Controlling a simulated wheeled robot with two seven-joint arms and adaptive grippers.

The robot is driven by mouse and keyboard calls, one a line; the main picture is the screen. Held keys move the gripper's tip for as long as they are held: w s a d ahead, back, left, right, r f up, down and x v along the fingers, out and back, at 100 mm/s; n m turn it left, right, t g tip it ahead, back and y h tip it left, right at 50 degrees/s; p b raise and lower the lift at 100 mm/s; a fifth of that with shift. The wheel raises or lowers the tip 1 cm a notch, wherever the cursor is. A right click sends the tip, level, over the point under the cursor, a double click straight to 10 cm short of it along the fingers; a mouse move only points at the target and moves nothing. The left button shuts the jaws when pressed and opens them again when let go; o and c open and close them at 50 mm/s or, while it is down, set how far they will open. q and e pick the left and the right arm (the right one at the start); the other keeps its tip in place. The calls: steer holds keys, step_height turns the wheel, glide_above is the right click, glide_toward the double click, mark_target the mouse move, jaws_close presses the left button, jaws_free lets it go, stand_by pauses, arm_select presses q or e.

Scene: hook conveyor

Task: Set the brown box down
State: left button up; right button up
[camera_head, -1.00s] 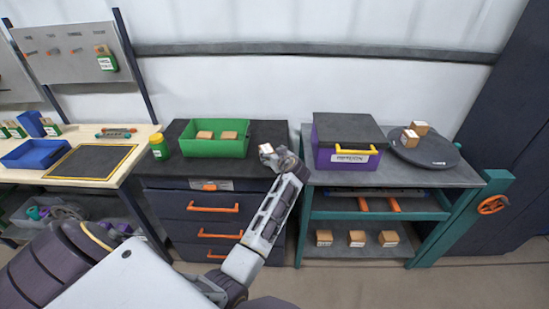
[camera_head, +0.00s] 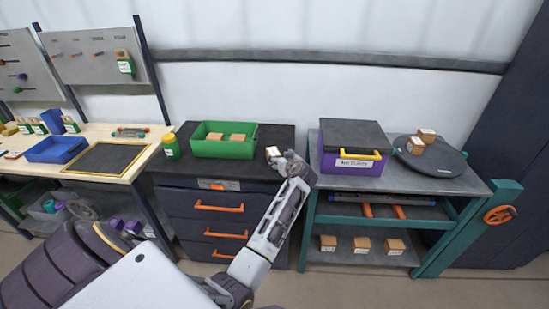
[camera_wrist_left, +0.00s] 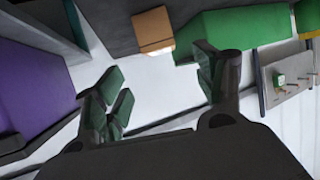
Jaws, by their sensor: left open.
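The brown box (camera_wrist_left: 153,30) stands on the dark bench top, close to the end of the green tray, in the left wrist view. In the head view the box (camera_head: 272,152) is small, with a pale top, just beyond my left gripper (camera_head: 281,158). My left gripper (camera_wrist_left: 160,72) is open in the left wrist view, its two fingers spread with a gap between them. The box is ahead of the fingertips and looks apart from them. My right gripper is not in view.
The green tray (camera_head: 223,152) holds two similar boxes. A purple bin (camera_head: 345,163) with a dark lid stands on the teal-framed bench to the right. A dark turntable (camera_head: 440,160) carries two boxes. A yellow-lidded jar (camera_head: 171,147) stands left of the tray.

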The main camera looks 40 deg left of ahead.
arm_select(q)
steer(key=shift+d+f, duration=0.1)
